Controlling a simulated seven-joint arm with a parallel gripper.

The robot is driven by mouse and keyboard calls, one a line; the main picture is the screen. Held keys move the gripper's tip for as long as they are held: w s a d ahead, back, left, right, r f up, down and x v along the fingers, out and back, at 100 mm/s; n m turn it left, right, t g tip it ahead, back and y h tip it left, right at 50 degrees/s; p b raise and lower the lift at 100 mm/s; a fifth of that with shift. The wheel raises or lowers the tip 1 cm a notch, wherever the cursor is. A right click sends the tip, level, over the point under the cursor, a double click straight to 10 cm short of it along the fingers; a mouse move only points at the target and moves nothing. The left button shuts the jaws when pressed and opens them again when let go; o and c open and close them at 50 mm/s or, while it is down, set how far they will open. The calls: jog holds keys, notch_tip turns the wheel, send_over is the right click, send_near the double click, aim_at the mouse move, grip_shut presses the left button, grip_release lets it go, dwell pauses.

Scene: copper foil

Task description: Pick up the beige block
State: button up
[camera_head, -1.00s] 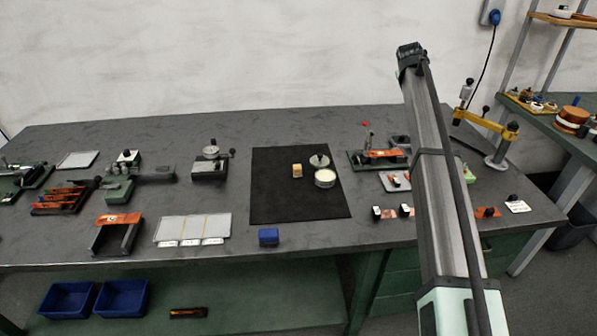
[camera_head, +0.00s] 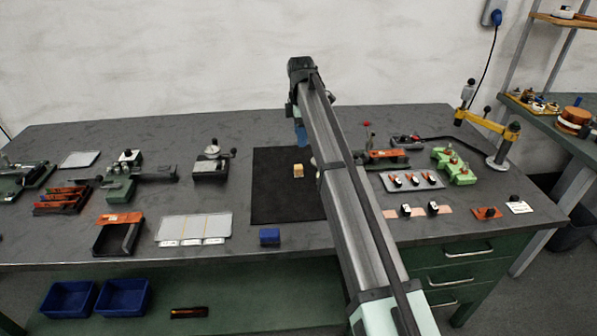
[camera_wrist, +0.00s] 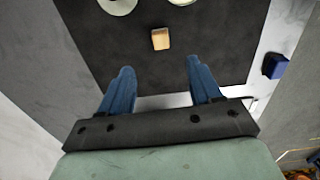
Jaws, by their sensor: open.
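The beige block (camera_head: 298,171) sits on the black mat (camera_head: 270,205) on the workbench. In the wrist view the beige block (camera_wrist: 160,39) lies ahead of my gripper (camera_wrist: 158,80), centred between the two blue fingers and beyond their tips. The fingers are spread apart with nothing between them. In the head view my gripper (camera_head: 301,134) appears above the back of the mat, with its blue fingers pointing down and partly hidden by my arm.
A blue block (camera_head: 269,236) sits off the mat's front edge. Fixtures with orange and green parts stand right (camera_head: 454,166).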

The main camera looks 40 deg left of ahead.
aim_at(299, 166)
notch_tip(299, 166, down, 8)
jog(key=shift+f, duration=0.2)
jog(key=shift+s+a+f, duration=0.1)
jog(key=shift+s+f, duration=0.05)
jog(key=shift+f, duration=1.15)
jog(key=shift+s+a+f, duration=0.1)
jog(key=shift+f, duration=1.15)
jog(key=c, duration=1.1)
jog(key=shift+o, duration=0.2)
notch_tip(299, 166, up, 10)
